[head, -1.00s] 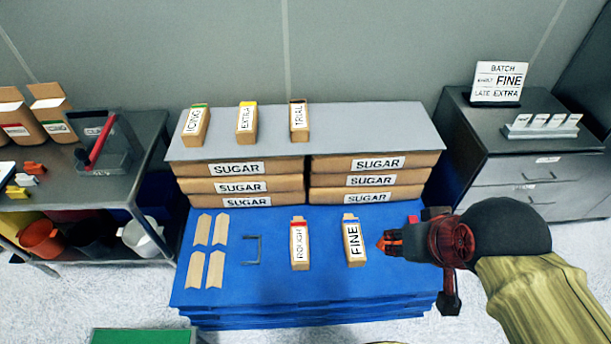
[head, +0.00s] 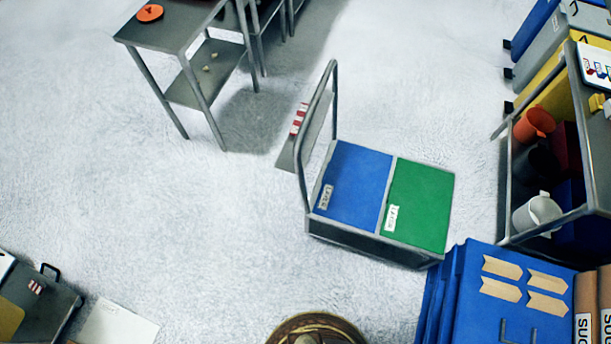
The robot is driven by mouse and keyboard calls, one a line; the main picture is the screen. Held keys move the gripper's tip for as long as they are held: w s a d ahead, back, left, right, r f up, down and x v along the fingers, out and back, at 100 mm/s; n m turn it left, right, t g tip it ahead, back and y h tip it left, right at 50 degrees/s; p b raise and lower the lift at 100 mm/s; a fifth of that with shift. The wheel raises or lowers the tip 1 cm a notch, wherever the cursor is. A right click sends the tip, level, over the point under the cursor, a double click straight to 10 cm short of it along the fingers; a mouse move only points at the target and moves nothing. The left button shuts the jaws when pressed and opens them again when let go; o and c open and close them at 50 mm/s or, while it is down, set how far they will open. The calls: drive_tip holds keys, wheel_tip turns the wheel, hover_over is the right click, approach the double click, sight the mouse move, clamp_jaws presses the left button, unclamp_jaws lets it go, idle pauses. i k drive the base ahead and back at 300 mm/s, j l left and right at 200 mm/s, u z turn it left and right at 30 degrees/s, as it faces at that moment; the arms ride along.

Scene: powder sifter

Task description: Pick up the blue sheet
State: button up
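A flat blue sheet (head: 358,178) lies on the left half of a low trolley (head: 340,228) in the middle of the head view. A small white label lies at its lower left corner. A green sheet (head: 420,205) lies beside it on the right half, with a thin divider between them. My gripper is not in view now, so its state and what it may hold are hidden. The round brown part at the bottom edge seems to be mine.
The trolley's upright handle (head: 330,75) stands on its left side. A blue stack (head: 455,290) with wooden pieces is close to the trolley's lower right. A rack with bins (head: 550,225) is at right. A metal table (head: 170,35) is upper left. Floor (head: 190,220) left of the trolley is clear.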

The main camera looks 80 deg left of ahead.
sight(353, 190)
drive_tip(key=u, duration=2.4)
drive_tip(key=z, duration=3.4)
drive_tip(key=u, duration=3.4)
